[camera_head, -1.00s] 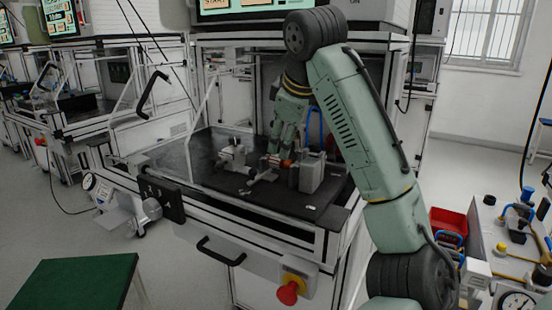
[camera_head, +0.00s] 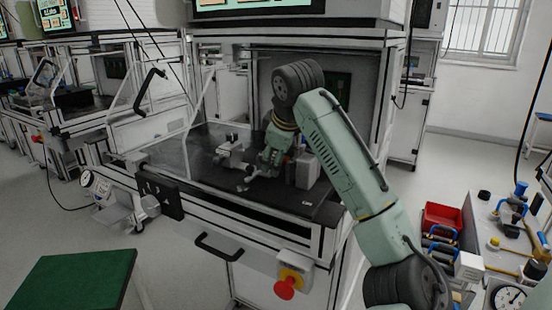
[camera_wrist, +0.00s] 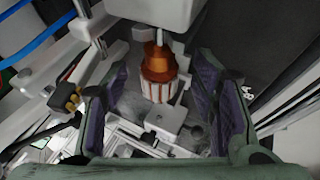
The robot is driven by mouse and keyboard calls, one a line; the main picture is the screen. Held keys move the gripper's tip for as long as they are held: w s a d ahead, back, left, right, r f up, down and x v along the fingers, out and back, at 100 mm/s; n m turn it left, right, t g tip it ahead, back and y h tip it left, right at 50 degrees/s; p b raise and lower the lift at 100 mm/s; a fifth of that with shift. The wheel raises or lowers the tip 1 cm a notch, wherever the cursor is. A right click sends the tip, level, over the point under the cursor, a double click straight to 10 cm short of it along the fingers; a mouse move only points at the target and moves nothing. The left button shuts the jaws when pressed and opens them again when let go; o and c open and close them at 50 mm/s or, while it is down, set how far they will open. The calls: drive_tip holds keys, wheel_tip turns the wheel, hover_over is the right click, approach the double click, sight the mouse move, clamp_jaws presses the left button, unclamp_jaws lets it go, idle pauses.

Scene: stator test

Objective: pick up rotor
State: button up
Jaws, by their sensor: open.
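The rotor (camera_wrist: 158,78) shows in the wrist view as a copper-coloured part with a striped white and copper body. It sits in the test fixture, below a pale block and shaft and above a small grey block (camera_wrist: 166,118). My gripper (camera_wrist: 160,72) is open, with one dark padded finger on each side of the rotor. Both fingers look apart from it. In the head view my gripper (camera_head: 262,170) is low over the black bench plate, and it and my wrist hide most of the rotor there.
The fixture has a grey block (camera_head: 307,170) on the right and a pale clamp unit (camera_head: 231,152) on the left. A black plate (camera_head: 205,170) lies inside the framed bench. A cable and blue tube (camera_wrist: 32,45) run close by at upper left in the wrist view.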

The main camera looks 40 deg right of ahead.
clamp_jaws()
idle(0.5)
